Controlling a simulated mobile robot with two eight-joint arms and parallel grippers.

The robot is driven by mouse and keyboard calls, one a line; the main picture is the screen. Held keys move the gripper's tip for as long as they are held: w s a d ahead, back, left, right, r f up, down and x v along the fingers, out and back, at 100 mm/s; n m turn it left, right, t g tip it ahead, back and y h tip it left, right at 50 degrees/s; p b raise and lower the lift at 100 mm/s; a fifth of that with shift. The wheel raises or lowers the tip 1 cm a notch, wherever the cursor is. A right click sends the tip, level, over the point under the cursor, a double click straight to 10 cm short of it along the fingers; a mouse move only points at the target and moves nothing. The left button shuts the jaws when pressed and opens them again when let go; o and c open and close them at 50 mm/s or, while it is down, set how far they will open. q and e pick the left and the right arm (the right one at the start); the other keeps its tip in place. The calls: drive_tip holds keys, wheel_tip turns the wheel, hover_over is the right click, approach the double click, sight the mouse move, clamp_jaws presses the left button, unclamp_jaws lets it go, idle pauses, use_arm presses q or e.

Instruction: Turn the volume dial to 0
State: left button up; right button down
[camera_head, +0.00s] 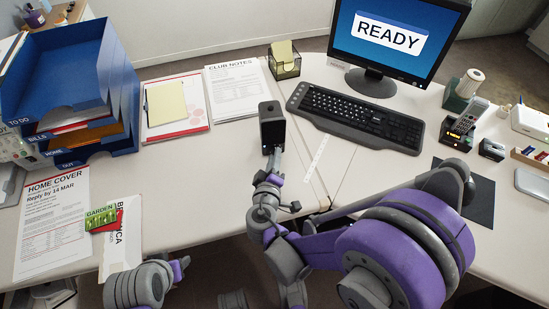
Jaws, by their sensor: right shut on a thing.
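A black speaker (271,124) stands upright on the desk near the middle, left of the keyboard. My right gripper (270,156) is at the lower front of the speaker, with its fingers close together against it. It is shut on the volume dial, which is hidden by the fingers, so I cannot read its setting. My left arm shows at the bottom left, low by the desk's front edge.
A keyboard (357,117) and a monitor (396,38) reading READY stand right of the speaker. Blue letter trays (66,62) are at the left. Papers lie behind and left of the speaker.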

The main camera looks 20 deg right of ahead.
idle(0.3)
drive_tip(key=c, duration=0.7)
unclamp_jaws()
